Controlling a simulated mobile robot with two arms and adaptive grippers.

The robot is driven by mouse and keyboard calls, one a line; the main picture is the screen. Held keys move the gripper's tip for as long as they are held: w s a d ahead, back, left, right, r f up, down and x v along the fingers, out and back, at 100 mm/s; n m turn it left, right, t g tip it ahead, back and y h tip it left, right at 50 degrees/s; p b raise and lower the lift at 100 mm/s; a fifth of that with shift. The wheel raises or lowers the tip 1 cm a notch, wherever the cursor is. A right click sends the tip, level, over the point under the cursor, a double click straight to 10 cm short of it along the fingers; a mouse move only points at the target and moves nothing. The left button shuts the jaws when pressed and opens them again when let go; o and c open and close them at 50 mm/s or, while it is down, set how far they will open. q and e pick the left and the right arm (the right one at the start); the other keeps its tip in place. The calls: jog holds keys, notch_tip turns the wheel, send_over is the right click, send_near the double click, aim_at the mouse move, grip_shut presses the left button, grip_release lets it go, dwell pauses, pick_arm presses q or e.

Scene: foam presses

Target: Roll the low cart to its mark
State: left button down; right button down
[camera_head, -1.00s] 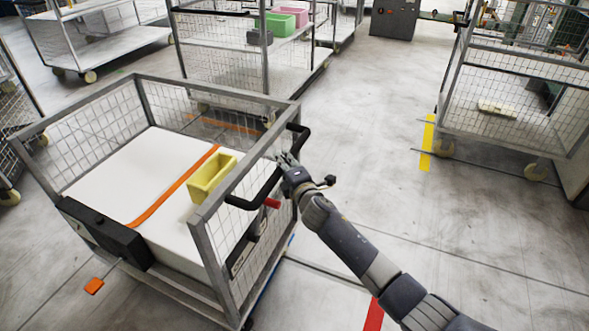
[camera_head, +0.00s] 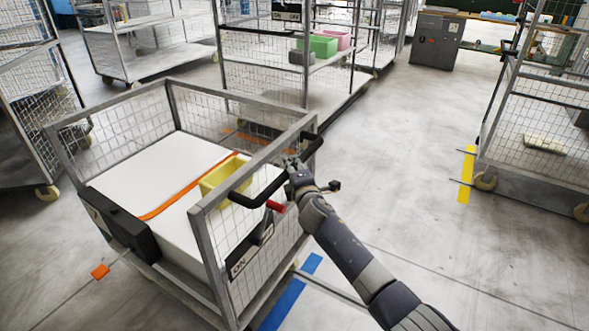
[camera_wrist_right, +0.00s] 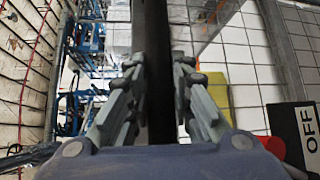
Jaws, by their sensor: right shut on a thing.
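The low cart (camera_head: 170,87) is a grey frame with wire-mesh sides, standing at the left of the head view. It carries a white block (camera_head: 150,172) with an orange strap and a yellow bin (camera_head: 222,172). My right gripper (camera_head: 294,166) is shut on the cart's black handle (camera_head: 248,197). In the right wrist view the handle (camera_wrist_right: 158,70) runs upright between the two fingers. A blue floor strip (camera_head: 290,292) lies beside the cart's near right side, and a yellow floor strip (camera_head: 466,175) lies farther right. Which strip is the cart's mark, I cannot tell.
Mesh carts stand behind, one holding green (camera_head: 318,45) and pink bins. Another mesh cart (camera_head: 530,130) stands at right, and a rack (camera_head: 35,110) at far left. A grey cabinet (camera_head: 436,40) is at the back. Open floor lies between the low cart and the right cart.

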jog(key=c, duration=1.4)
grip_release()
jog(key=shift+a+r, duration=0.1)
jog(key=shift+a, duration=0.05)
jog(key=shift+v, duration=6)
